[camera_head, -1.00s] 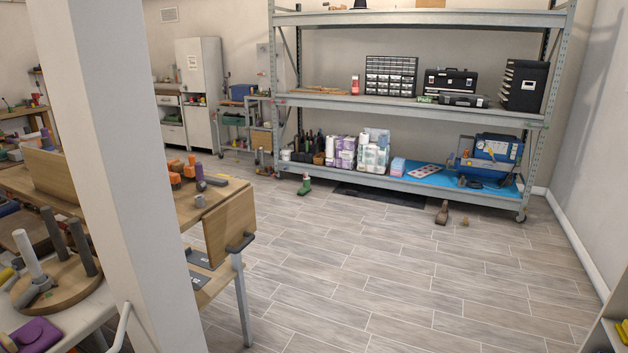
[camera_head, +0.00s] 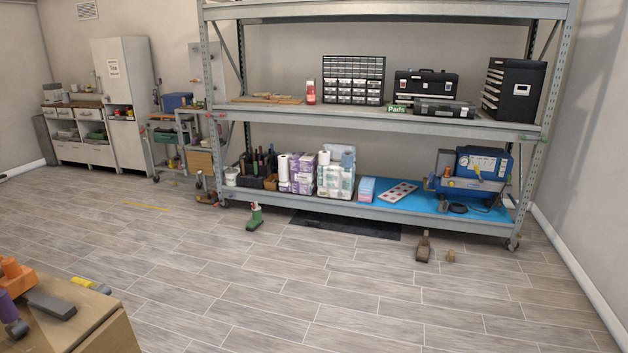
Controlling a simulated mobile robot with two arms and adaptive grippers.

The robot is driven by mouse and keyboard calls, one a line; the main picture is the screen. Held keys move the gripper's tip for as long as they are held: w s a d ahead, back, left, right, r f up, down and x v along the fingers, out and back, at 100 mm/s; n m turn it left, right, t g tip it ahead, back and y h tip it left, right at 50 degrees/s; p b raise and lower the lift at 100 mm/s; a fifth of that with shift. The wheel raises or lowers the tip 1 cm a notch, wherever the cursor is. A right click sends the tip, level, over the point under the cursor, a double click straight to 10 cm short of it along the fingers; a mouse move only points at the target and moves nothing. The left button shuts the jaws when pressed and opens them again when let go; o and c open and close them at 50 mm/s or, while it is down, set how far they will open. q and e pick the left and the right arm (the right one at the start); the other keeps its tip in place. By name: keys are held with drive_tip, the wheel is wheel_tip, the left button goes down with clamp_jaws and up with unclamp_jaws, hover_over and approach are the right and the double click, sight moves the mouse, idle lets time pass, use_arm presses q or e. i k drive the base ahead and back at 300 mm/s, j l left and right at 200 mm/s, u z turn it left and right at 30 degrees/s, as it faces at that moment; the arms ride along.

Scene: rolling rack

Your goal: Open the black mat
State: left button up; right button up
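A black mat (camera_head: 346,226) lies flat on the floor under the front of the rolling rack (camera_head: 380,212). Its back part is hidden beneath the rack's bottom shelf. I cannot tell from here whether it is folded. Neither of my grippers shows in the head view.
A green-based object (camera_head: 255,217) stands on the floor left of the mat. A brown object (camera_head: 424,246) and a small tan one (camera_head: 451,256) stand right of it. A wooden workbench corner (camera_head: 85,325) is at the lower left.

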sight(364, 226)
drive_tip(key=i, duration=2.15)
drive_tip(key=i+l, duration=0.1)
drive_tip(key=i, duration=2.05)
drive_tip(key=j+u, duration=0.05)
drive_tip(key=j, duration=0.05)
